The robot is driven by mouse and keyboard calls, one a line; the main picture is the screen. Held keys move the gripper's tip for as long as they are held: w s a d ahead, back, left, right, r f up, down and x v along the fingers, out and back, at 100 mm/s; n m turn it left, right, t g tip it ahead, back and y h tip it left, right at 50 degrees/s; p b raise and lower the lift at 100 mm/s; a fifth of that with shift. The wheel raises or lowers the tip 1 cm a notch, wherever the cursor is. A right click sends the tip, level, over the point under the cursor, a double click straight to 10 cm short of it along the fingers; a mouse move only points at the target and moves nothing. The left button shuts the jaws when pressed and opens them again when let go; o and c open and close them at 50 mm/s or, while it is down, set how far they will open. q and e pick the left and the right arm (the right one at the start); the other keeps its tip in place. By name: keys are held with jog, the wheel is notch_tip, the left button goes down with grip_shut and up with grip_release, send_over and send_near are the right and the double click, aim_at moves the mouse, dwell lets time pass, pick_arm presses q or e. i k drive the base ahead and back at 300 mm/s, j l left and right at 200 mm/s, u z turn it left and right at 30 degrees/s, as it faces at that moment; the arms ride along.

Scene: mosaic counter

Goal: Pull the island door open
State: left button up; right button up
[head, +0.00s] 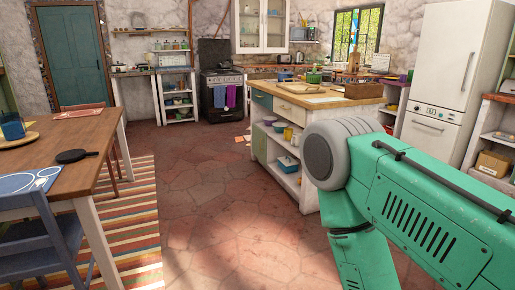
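The kitchen island (318,102) stands right of centre in the head view, with a wooden top, a teal drawer (262,99) and a cream drawer (291,111). A pale green door panel (259,142) is at its left end, below the teal drawer. It looks upright; I cannot tell whether it is shut or ajar. Open shelves with crockery show to its right. My green right arm covers the island's right lower part. Neither of my grippers is in view.
A wooden table (64,158) with a blue chair (42,235) stands at the left on a striped rug (130,235). The red tiled floor (225,205) between table and island is clear. A white fridge (453,75) stands at the right, a stove (222,92) at the back.

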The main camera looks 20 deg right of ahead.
aim_at(259, 137)
jog(key=i+z, duration=0.2)
jog(key=i, duration=2.6)
jog(key=i+z, duration=0.2)
jog(key=i, duration=0.3)
jog(key=i+j+z, duration=0.15)
jog(key=i, duration=0.35)
jog(key=i+j+z, duration=0.2)
jog(key=i, duration=0.3)
jog(key=i+j+z, duration=0.15)
jog(key=i, duration=0.35)
